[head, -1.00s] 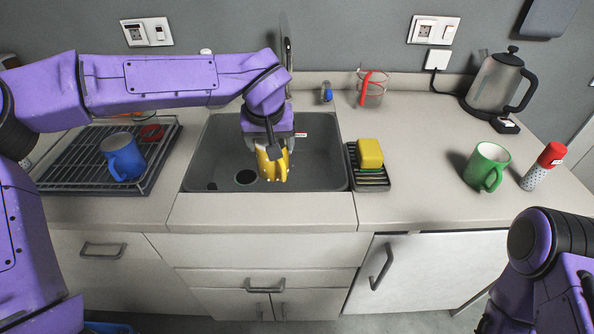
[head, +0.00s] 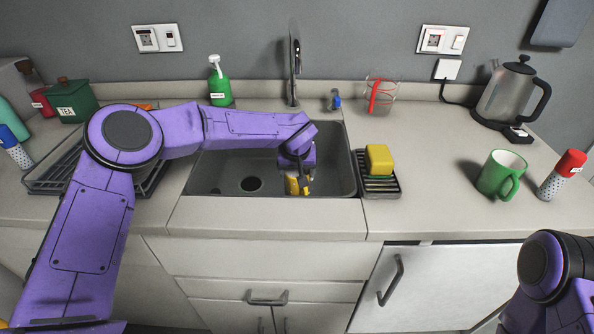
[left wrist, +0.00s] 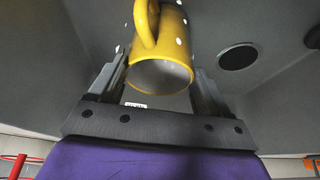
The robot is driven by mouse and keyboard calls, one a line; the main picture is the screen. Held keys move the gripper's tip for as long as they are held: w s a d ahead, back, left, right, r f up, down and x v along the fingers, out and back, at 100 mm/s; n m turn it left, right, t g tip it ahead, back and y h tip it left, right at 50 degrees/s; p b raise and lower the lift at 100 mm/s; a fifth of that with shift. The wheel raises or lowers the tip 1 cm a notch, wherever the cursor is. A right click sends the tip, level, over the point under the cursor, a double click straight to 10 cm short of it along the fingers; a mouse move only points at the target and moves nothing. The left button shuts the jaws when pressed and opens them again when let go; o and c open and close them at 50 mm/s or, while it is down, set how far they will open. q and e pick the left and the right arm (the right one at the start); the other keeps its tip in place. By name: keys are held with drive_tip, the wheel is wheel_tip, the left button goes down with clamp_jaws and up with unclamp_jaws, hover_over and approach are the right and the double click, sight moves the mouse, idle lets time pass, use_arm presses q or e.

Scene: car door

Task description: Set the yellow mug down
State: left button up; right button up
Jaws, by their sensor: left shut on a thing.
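The yellow mug (left wrist: 165,35) has white dots and sits between the fingers of my left gripper in the left wrist view. Its rim faces the gripper's palm and its handle is at the upper left. In the head view only a bit of the mug (head: 292,187) shows below my left gripper (head: 300,184), inside the right part of the grey sink (head: 215,178). My left gripper is shut on the mug. I cannot tell whether the mug touches the sink floor. My right gripper is out of view; only part of my right arm shows at the lower right.
A yellow sponge (head: 379,158) on a black holder (head: 383,187) stands right of the sink. A green mug (head: 499,176), a red-capped shaker (head: 562,175) and a kettle (head: 509,92) are farther right. My left arm covers much of the dish rack (head: 50,180). The front counter edge is clear.

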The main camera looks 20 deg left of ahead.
use_arm(q)
drive_tip(key=shift+s+r, duration=0.1)
drive_tip(key=o, duration=1.7)
drive_tip(key=v, duration=1.2)
